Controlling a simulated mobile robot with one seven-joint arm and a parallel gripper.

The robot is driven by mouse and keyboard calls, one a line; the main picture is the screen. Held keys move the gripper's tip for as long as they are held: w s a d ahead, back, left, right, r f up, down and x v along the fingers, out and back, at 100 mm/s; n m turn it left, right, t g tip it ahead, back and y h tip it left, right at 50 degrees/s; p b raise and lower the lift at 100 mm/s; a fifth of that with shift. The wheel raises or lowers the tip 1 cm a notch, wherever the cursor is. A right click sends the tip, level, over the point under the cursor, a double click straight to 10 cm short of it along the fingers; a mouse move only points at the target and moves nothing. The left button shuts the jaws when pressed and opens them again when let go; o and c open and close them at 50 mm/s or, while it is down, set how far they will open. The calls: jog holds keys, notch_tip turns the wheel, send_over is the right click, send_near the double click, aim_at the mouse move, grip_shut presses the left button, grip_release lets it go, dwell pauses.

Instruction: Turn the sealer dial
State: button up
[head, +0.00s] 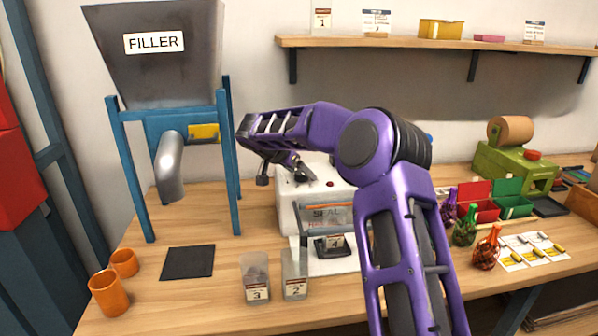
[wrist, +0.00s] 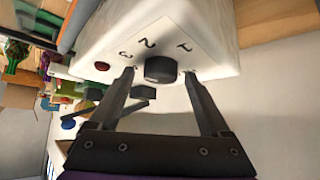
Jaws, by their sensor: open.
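The sealer (head: 285,213) is a white box on the table, with "SEAL" lettering on its front area. In the wrist view its white panel (wrist: 205,40) bears the numbers 1, 2 and 3 beside a round black dial (wrist: 160,69). My gripper (wrist: 159,76) is open, its two fingers on either side of the dial with gaps showing; I cannot tell whether the tips reach alongside it. In the head view my gripper (head: 276,172) is over the sealer's back left, and the dial is hard to make out there. A red button (wrist: 102,66) sits left of the dial.
The filler (head: 165,75) on blue legs stands left of the sealer. Labelled clear cups (head: 256,275), orange cups (head: 108,292) and a black mat (head: 188,262) are in front. Netted bags (head: 486,250) and a green machine (head: 515,165) stand right. A shelf (head: 430,43) hangs behind.

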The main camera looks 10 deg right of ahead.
jog(key=shift+c, duration=0.2)
grip_shut()
